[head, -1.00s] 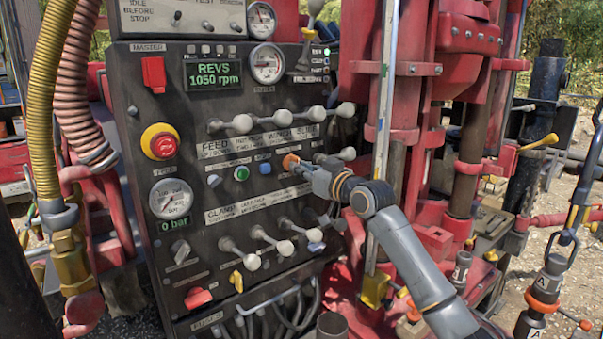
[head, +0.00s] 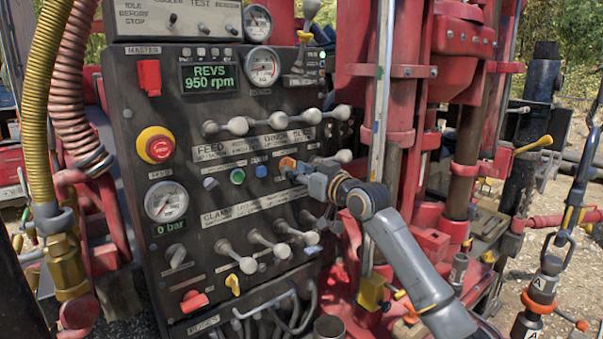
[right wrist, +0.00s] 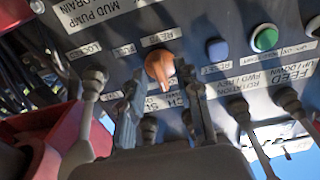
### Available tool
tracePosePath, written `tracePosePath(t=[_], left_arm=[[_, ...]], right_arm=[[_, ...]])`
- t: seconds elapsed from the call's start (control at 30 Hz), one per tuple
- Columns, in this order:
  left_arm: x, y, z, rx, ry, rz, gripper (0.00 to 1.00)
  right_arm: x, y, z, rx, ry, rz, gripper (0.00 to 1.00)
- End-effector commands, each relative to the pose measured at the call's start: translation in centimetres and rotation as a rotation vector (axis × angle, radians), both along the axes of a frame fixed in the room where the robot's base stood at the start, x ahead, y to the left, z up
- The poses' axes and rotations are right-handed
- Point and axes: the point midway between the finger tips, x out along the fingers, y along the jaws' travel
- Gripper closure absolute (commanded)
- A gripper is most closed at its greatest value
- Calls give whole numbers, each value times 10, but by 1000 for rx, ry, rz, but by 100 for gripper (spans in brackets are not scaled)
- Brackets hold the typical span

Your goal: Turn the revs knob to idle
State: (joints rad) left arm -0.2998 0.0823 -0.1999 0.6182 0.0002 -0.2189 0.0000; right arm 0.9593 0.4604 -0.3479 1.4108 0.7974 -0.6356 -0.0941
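The revs knob (right wrist: 161,68) is orange and sits on the dark control panel under a REVS label in the right wrist view. It also shows in the head view (head: 288,163), partly covered by my gripper. My right gripper (right wrist: 160,70) has its two fingers on either side of the knob, closed in on it; in the head view the gripper (head: 292,168) reaches it from the right. The green display (head: 209,76) reads REVS 950 rpm. My left gripper is not in view.
A green button (head: 237,176) and a blue button (head: 261,171) sit left of the knob. Pale-knobbed levers stand in rows above (head: 238,126) and below (head: 282,247) it, close to my gripper. A red emergency stop (head: 157,146) is further left.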

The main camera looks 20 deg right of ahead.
Motion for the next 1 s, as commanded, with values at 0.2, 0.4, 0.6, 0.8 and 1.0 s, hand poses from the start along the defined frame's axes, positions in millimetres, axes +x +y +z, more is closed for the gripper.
tracePosePath(t=[0.2, 0.4, 0.6, 0.8, 1.0], left_arm=[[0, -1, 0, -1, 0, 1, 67], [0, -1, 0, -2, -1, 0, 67], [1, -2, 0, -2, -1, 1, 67], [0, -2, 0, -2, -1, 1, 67], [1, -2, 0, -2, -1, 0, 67]], right_arm=[[-19, -8, -1, -2, -1, -1, 67], [-58, -22, -1, -5, -1, -2, 67], [-94, -35, -1, -2, 0, -2, 67], [-110, -41, -1, -1, 1, -1, 67], [-113, -41, 0, 0, 1, -1, 67]])
